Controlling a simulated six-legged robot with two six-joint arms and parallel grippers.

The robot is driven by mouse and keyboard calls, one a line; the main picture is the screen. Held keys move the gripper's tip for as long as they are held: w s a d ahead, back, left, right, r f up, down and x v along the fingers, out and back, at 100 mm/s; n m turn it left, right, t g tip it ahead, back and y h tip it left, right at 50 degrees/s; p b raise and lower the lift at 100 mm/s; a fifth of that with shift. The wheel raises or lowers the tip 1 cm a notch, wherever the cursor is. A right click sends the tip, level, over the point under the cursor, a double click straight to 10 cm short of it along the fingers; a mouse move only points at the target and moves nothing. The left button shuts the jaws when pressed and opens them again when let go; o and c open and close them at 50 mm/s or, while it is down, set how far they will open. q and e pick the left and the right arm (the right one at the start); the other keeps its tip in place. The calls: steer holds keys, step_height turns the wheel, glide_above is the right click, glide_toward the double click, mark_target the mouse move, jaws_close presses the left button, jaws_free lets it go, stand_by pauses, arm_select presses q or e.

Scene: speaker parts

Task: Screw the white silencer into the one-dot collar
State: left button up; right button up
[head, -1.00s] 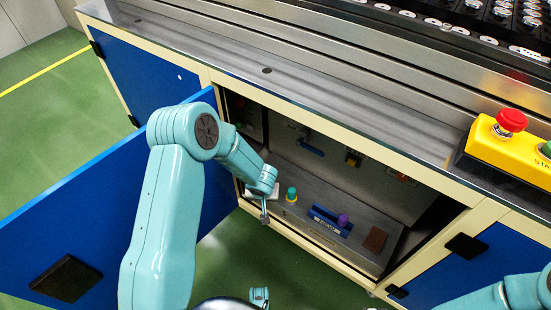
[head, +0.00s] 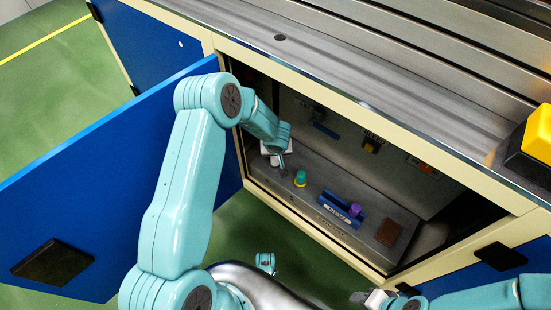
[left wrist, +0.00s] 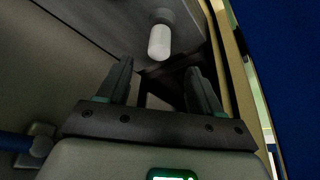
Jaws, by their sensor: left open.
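A white rounded cylinder (left wrist: 159,42), which looks like the white silencer, stands out from a grey surface in the left wrist view. It lies just beyond the open fingers of my left gripper (left wrist: 160,72), roughly midway between their tips, and nothing is gripped. In the head view my left gripper (head: 278,160) is inside the open cabinet at its left end, and the silencer is not clearly told apart there. My right gripper (head: 375,298) is at the bottom edge, outside the cabinet; its jaw state is unclear. I cannot make out a one-dot collar.
The blue door (head: 100,190) is open at left. The frame edge is close beside my left gripper.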

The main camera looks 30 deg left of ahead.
mark_target(276, 158)
arm_select(q)
steer(key=b+x, duration=0.3)
steer(key=x, duration=0.5)
steer(key=shift+w+f, duration=0.1)
steer(key=shift+f, duration=0.25)
steer(key=shift+w+a+f+b, duration=0.2)
steer(key=shift+w+f+b, duration=0.1)
steer(key=shift+f, duration=0.25)
steer(key=c, duration=1.1)
steer(key=shift+o, duration=0.2)
steer(key=m+t+h, duration=0.1)
steer(key=m, duration=0.2)
steer(key=shift+m, duration=0.3)
steer(key=m, duration=0.1)
steer(key=m+h, duration=0.1)
steer(key=m, duration=0.1)
steer(key=shift+d+m+h, duration=0.2)
steer(key=shift+m+h, duration=0.1)
